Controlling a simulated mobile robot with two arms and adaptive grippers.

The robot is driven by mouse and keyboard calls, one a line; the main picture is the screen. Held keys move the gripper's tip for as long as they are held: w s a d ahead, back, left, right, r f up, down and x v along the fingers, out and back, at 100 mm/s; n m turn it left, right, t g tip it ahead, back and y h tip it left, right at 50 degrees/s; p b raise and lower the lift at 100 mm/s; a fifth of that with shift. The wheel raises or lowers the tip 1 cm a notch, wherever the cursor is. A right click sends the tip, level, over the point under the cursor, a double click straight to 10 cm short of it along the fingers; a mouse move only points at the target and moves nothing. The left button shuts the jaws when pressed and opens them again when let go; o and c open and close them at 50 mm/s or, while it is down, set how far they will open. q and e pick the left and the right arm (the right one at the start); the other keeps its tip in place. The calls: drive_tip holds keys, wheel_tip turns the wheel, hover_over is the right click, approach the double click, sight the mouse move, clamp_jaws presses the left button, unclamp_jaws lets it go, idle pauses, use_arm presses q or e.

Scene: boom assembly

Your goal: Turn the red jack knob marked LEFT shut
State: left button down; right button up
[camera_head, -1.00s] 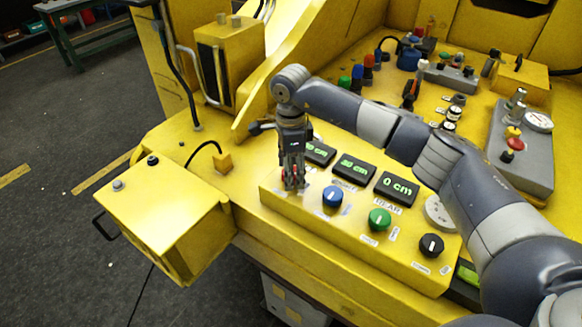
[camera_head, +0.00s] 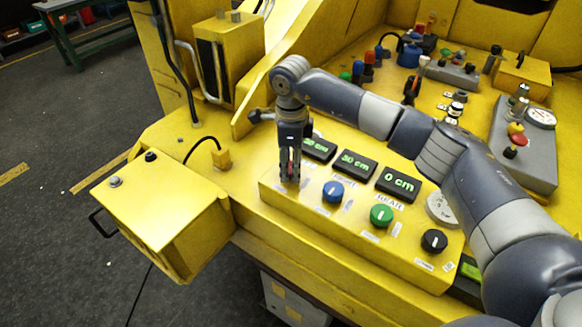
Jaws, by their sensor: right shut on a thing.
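The red jack knob (camera_head: 290,171) is at the left end of the yellow control panel (camera_head: 330,223), almost wholly hidden by my right gripper. My right gripper (camera_head: 290,178) points down over it and is shut on it, with only a bit of red showing between the fingers. The display behind the gripper is partly covered, so its number is hard to read. My left gripper is not in view.
A blue knob (camera_head: 333,191), a green knob (camera_head: 381,215) and a black knob (camera_head: 434,241) stand to the right on the panel. Displays reading 30 cm (camera_head: 354,164) and 0 cm (camera_head: 397,184) sit behind them. A yellow box (camera_head: 160,215) is at the left.

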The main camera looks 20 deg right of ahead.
drive_tip(key=m+b, duration=0.2)
drive_tip(key=m, duration=0.1)
drive_tip(key=shift+f+m, duration=0.15)
drive_tip(key=shift+m, duration=0.15)
drive_tip(key=m+b, duration=0.1)
drive_tip(key=m, duration=0.2)
drive_tip(key=shift+m+b, duration=0.3)
drive_tip(key=shift+b, duration=0.05)
drive_tip(key=m+b, duration=0.1)
drive_tip(key=m, duration=0.3)
drive_tip(key=shift+m, duration=0.3)
drive_tip(key=shift+m+b, duration=0.7)
drive_tip(key=shift+m, duration=1)
drive_tip(key=o, duration=1.1)
drive_tip(key=shift+r, duration=0.2)
